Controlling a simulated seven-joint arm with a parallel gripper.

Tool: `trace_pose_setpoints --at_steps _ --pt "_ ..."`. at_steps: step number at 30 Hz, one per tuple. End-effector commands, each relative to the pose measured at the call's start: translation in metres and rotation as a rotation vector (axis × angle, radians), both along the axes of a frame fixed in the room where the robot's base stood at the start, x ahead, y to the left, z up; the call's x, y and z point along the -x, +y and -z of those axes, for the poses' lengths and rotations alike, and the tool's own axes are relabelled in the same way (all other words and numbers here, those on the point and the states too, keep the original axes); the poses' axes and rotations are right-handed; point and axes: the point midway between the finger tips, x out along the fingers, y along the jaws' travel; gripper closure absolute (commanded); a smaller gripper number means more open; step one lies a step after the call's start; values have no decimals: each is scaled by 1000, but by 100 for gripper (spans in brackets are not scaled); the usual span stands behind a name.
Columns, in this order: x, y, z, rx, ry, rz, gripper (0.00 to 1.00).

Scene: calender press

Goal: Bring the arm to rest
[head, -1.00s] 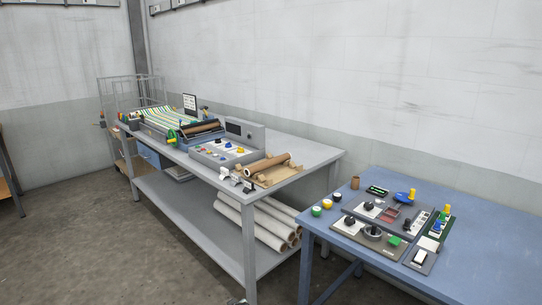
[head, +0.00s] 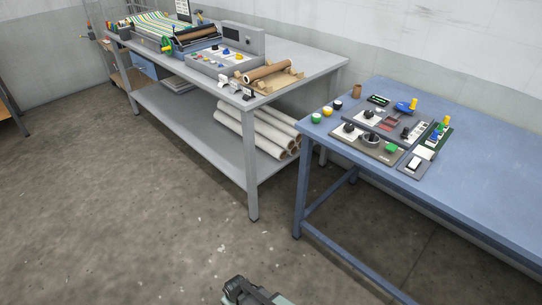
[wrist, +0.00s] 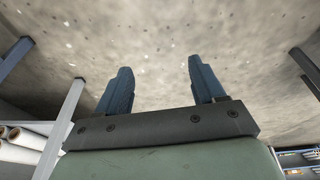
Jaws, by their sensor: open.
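My gripper (wrist: 158,66) shows in the wrist view with its two dark blue fingers apart and nothing between them. Beyond the fingers is bare concrete floor (wrist: 155,35). In the head view, a dark and grey-green part of my arm (head: 245,290) shows at the bottom edge, over the floor in front of the tables. The fingers cannot be made out clearly there. The gripper appears clear of both tables.
A grey table (head: 310,68) carries a roller press, a control box (head: 225,62) and brown rolls (head: 268,70); white rolls (head: 255,130) lie on its lower shelf. A blue table (head: 480,165) at right holds panels with knobs and buttons. The floor between is free.

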Motion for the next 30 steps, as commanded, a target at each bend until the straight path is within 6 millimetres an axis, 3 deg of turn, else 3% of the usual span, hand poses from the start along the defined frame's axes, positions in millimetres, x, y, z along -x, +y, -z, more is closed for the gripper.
trace_pose_setpoints --at_steps 11,16,24,30 --pt "18 -74 13 80 126 140 31" --pt "31 -121 17 128 210 246 31" --pt "73 -208 18 217 398 468 31" --pt "114 -260 12 274 545 629 31"
